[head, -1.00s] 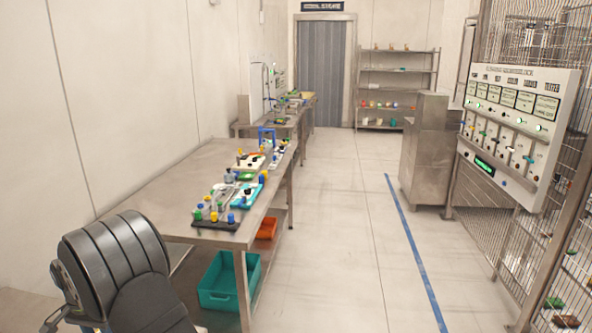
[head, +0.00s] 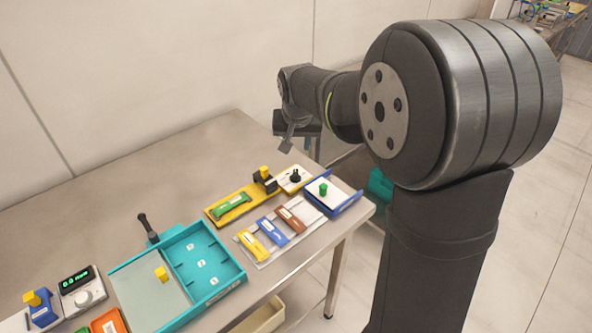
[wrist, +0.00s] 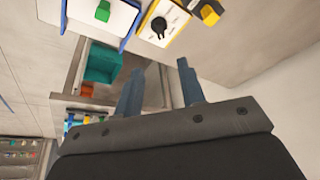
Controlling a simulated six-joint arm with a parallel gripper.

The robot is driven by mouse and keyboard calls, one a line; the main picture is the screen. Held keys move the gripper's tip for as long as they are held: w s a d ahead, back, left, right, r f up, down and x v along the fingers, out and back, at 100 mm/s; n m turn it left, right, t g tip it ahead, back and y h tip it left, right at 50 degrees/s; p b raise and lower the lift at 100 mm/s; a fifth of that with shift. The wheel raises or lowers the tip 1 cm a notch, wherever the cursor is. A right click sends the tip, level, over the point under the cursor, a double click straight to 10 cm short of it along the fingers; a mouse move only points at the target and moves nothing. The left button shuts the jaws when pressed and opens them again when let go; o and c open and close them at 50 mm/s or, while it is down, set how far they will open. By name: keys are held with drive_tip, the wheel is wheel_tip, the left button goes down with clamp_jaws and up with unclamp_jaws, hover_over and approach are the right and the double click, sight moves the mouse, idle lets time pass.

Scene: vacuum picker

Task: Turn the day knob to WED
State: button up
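A black knob (head: 295,176) stands on a small white plate with a yellow edge near the far end of the table. I take it for the day knob, but its markings are too small to read. It also shows near the top of the wrist view (wrist: 158,27), apart from my fingers. My gripper (wrist: 160,85) has its two blue-grey fingers spread with nothing between them. In the head view my gripper (head: 288,144) is above the table's far end, just beyond the knob and not touching it. My arm reaches over from the right.
Beside the knob are a blue tray with a green peg (head: 323,188) and a yellow plate with a green piece (head: 232,204). Coloured blocks (head: 270,230), a teal tray (head: 205,262) and a display with a white dial (head: 84,298) lie nearer. The table's back is clear.

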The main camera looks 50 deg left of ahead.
sight(296, 172)
drive_tip(key=shift+n, duration=0.4)
drive_tip(key=x, duration=1.6)
drive_tip(key=shift+w, duration=0.1)
